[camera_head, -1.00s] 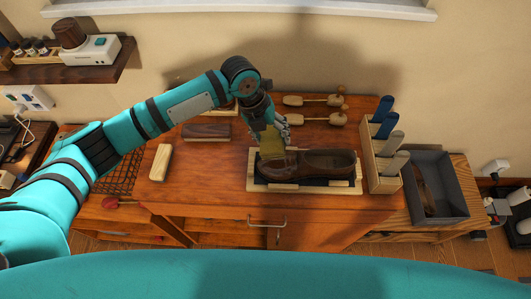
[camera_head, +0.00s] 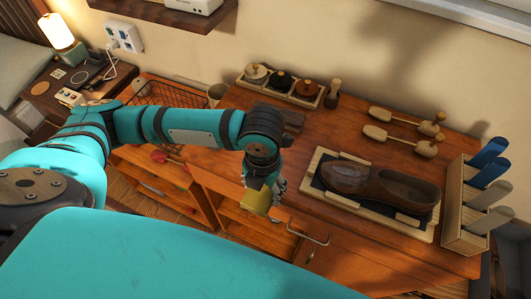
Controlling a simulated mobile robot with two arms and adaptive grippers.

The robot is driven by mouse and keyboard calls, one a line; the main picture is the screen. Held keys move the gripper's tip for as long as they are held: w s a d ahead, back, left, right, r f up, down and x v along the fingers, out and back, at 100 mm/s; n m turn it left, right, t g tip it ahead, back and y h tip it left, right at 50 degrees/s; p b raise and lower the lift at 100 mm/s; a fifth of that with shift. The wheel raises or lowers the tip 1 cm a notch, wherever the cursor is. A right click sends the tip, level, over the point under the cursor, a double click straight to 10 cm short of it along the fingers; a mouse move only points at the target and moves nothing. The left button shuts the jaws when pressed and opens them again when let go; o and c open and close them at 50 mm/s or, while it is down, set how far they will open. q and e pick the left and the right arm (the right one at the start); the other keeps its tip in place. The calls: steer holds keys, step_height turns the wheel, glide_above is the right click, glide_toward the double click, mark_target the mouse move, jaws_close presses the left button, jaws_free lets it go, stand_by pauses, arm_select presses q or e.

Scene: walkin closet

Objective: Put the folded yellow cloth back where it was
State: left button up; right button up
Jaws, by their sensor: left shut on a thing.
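The folded yellow cloth (camera_head: 256,202) is in my left gripper (camera_head: 265,190), which is shut on it. In the head view they appear over the front left edge of the wooden cabinet top (camera_head: 345,255), left of the brown shoe. The cloth hangs below the fingers, and its far side is hidden. The brown shoe (camera_head: 385,185) lies in a wood-rimmed tray with a dark mat (camera_head: 325,208). My right gripper is not in view.
Behind my arm stands a wooden holder with several lidded jars (camera_head: 283,84). Two wooden shoe trees (camera_head: 398,140) lie at the back. A rack with blue and grey handles (camera_head: 462,240) stands at the right. Open shelves (camera_head: 160,185) and a wire basket (camera_head: 168,95) are at the left.

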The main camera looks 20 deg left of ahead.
arm_select(q)
steer(key=w+a+p, duration=0.1)
steer(key=w+a, duration=0.1)
steer(key=w, duration=0.2)
steer(key=w+a+p, duration=0.1)
steer(key=w+a, duration=0.1)
steer(key=w, duration=0.3)
steer(key=w+a+f+p, duration=0.1)
steer(key=w, duration=0.3)
steer(key=shift+w+a+f, duration=0.1)
steer(key=shift+w+a, duration=0.3)
steer(key=shift+w+f, duration=0.1)
steer(key=shift+w, duration=0.05)
step_height(320, 180, down, 3)
steer(key=shift+a+r+p, duration=0.1)
steer(key=shift+p, duration=0.65)
steer(key=shift+f, duration=0.35)
steer(key=shift+f, duration=0.2)
steer(key=o, duration=1)
steer(key=shift+r, duration=0.1)
